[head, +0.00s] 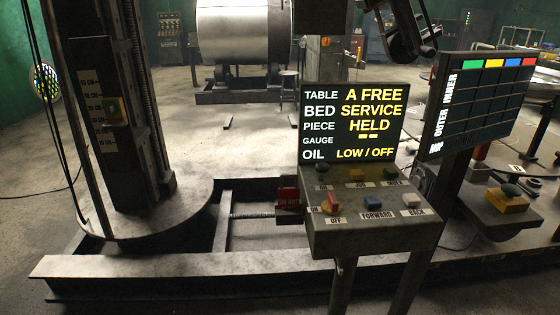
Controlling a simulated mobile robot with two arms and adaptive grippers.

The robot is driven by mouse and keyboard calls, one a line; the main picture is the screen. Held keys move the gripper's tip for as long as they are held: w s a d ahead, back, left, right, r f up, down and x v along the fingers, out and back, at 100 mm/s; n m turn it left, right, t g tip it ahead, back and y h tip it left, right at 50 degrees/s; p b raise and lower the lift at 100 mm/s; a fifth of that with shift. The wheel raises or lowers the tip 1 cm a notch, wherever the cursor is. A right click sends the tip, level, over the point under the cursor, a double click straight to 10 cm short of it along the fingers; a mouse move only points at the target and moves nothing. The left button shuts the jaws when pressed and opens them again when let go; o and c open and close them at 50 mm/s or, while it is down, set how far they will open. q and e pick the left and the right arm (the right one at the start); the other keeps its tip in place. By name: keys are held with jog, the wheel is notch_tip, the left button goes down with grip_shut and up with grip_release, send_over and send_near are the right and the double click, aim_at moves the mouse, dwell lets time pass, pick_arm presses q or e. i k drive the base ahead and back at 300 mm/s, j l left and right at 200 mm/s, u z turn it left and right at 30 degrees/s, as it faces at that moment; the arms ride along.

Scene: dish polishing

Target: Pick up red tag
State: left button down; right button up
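A small red plate with pale lettering (289,198) is at the left side of the grey control console, beside a threaded rod. It is the likeliest red tag, but its lettering is too small to read and I cannot tell how it is attached. Neither of my grippers can be made out in the head view.
The console (342,239) carries buttons and a display (351,123). A board with coloured header cells (476,104) stands right. A tall column (118,110) on a round table is left. A low steel bed (170,268) crosses the front. A dark mechanism (404,38) hangs above.

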aim_at(288, 198)
jog(key=z, duration=0.5)
jog(key=i+j+z, duration=0.15)
jog(key=j+z, duration=0.2)
jog(key=j, duration=0.15)
jog(key=i+j+z, duration=0.1)
jog(key=j+z, duration=0.65)
jog(key=j, duration=0.3)
